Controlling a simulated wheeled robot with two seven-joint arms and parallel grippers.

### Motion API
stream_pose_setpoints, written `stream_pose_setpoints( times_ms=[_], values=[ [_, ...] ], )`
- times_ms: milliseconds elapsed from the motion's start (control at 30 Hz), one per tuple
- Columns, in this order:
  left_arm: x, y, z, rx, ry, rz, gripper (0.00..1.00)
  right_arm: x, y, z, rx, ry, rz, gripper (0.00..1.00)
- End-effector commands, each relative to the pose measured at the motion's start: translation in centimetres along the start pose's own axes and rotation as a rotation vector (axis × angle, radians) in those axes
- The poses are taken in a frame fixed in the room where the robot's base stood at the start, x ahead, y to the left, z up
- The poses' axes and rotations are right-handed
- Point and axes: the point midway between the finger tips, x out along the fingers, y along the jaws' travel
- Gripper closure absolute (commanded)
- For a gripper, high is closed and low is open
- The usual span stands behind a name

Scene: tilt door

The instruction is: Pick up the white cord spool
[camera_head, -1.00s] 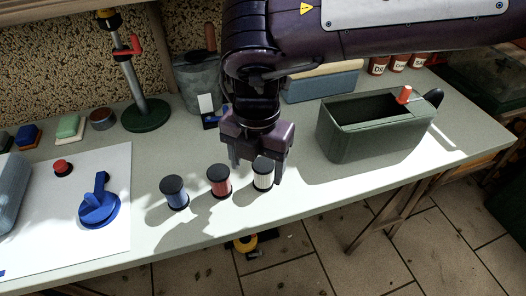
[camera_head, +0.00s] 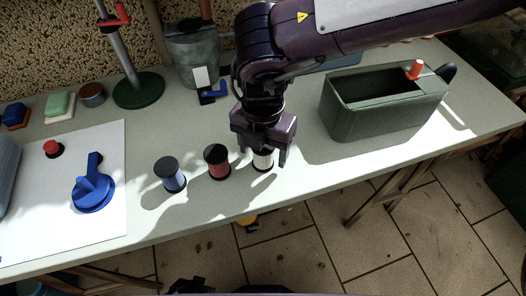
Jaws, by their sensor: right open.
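The white cord spool (camera_head: 262,161) stands upright on the workbench, at the right end of a row of three spools. My right gripper (camera_head: 266,160) is open, pointing down, with its fingers around or just in front of the white spool. The gripper body hides the spool's top, and I cannot tell whether the fingers touch it. The red spool (camera_head: 217,163) stands just left of the gripper, and the blue spool (camera_head: 171,176) stands further left. My left gripper is not clearly visible.
A green open bin (camera_head: 385,118) with a red knob stands to the right. A grey bucket (camera_head: 196,58) and a green-based stand (camera_head: 138,91) are behind. A white board (camera_head: 110,215) with a blue lever lies left. The bench's front edge (camera_head: 225,228) is close to the spools.

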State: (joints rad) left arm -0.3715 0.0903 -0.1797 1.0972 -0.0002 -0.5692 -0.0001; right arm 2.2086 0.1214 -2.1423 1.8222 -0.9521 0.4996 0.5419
Motion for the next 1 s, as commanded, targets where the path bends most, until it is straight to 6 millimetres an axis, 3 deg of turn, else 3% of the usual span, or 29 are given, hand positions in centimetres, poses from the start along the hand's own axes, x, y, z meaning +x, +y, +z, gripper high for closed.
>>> stream_pose_setpoints(
  times_ms=[167, 533, 833, 1000],
  values=[
    [0.0, 0.0, 0.0, 0.0, 0.0, 0.0, 0.58, 0.0, 0.0, 0.0, 0.0, 0.0, 0.0, 0.34],
    [0.0, 0.0, -0.1, 0.0, 0.0, 0.0, 0.58, 0.0, 0.0, 0.0, 0.0, 0.0, -0.001, 0.81],
    [0.0, 0.0, -0.1, 0.0, 0.001, 0.0, 0.58, -0.3, 0.0, 0.0, 0.0, 0.0, 0.0, 0.81],
    [-0.1, 0.0, -0.1, 0.0, 0.003, 0.0, 0.58, -1.7, 0.0, 0.1, 0.0, -0.001, 0.001, 0.81]
  ],
)
